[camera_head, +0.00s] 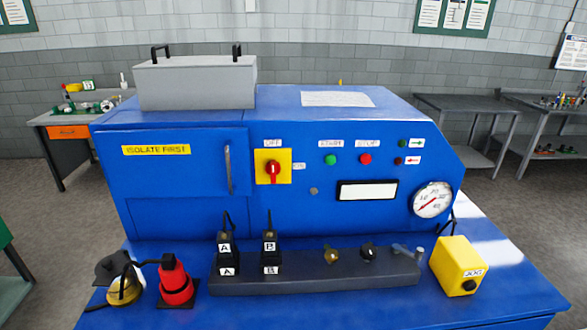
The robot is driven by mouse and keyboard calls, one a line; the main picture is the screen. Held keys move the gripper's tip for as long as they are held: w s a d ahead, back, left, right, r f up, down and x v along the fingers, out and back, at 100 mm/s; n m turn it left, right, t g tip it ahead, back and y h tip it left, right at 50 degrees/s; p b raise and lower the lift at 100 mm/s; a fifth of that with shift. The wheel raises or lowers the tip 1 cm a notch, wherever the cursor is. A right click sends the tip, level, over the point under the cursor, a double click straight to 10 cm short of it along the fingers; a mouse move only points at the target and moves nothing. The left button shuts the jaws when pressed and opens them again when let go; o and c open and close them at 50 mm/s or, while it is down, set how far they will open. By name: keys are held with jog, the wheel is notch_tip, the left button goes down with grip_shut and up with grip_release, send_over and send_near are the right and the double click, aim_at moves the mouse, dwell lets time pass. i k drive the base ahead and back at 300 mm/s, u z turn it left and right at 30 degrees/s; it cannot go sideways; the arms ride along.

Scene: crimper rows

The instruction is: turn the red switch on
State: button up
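The red switch (273,170) is a rotary knob on a square yellow plate (260,180) on the front of the blue machine (330,120). An "OFF" label (272,143) is above the plate, and a small label (299,166) that seems to read "ON" is at its right edge. The knob's grip looks upright, in line with the "OFF" label. Nothing covers the switch. My gripper is not in view, so its state and its distance from the switch do not show.
A door handle (228,169) is left of the switch. Below, a dark rail (315,279) carries plugs A (227,254) and B (270,253), with cables rising. A red device (175,284) and a yellow "JOG" box (457,267) flank it. The space before the switch looks clear.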

aim_at(273, 168)
jog(key=z, duration=0.05)
jog(key=i, duration=1)
jog(key=u, duration=0.05)
